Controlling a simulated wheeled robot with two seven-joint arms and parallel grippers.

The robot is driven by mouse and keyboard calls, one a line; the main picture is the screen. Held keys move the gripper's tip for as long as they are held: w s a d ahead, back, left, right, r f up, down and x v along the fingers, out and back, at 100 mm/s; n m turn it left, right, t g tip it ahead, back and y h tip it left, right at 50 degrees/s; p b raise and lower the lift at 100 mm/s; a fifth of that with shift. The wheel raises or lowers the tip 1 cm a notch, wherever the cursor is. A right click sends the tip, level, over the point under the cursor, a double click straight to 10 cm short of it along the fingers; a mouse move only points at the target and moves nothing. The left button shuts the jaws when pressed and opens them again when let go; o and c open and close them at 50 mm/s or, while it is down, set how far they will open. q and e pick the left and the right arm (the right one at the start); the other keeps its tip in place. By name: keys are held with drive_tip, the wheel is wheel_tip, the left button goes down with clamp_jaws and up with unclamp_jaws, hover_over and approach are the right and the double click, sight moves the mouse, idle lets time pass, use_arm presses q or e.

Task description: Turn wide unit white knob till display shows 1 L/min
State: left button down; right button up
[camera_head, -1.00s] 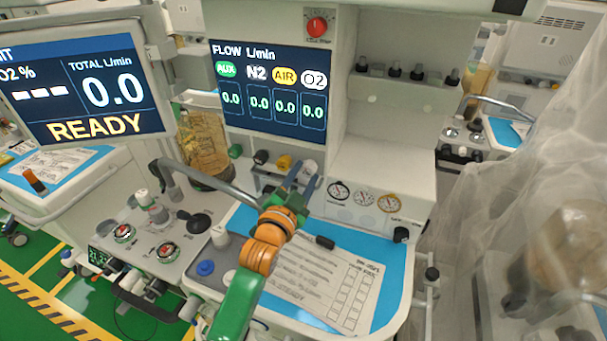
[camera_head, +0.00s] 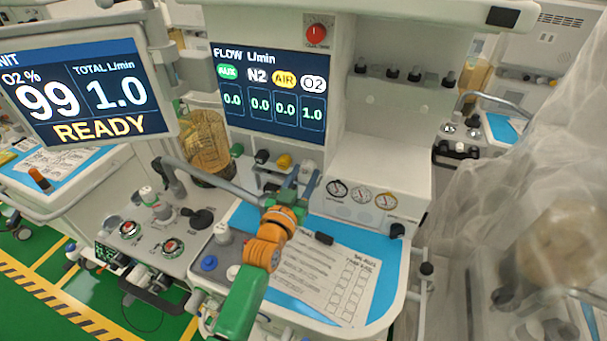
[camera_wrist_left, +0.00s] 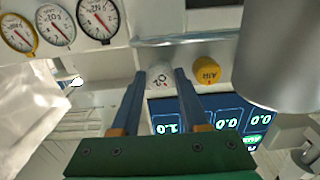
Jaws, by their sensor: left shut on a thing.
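The white O2 knob (camera_wrist_left: 160,77) is on the wide unit, below its flow display (camera_head: 270,92). My left gripper (camera_head: 303,174) reaches up to it, and in the left wrist view its two blue fingers (camera_wrist_left: 156,80) stand on either side of the knob, shut on it. The fingers partly hide the knob in the head view. The flow display reads 1.0 under O2 and 0.0 under AUX, N2 and AIR. The tilted left screen (camera_head: 85,85) reads O2 99 %, total 1.0 L/min and READY. My right gripper is not in view.
The yellow AIR knob (camera_wrist_left: 206,70) is right beside the O2 knob in the wrist view. Gauges (camera_head: 361,194) sit to the right in the head view. A metal rail (camera_head: 215,178) runs left of the gripper. A clipboard sheet (camera_head: 325,270) lies below my arm.

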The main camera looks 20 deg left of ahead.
use_arm(q)
drive_tip(key=shift+r, duration=0.1)
idle(0.4)
drive_tip(key=c, duration=0.5)
unclamp_jaws()
drive_tip(key=shift+c, duration=0.2)
drive_tip(key=shift+o, duration=0.7)
drive_tip(key=shift+w, duration=0.15)
drive_tip(key=s+b, duration=0.1)
drive_tip(key=s, duration=0.6)
drive_tip(key=shift+s, duration=0.15)
drive_tip(key=shift+a, duration=0.1)
drive_tip(key=shift+f, duration=0.2)
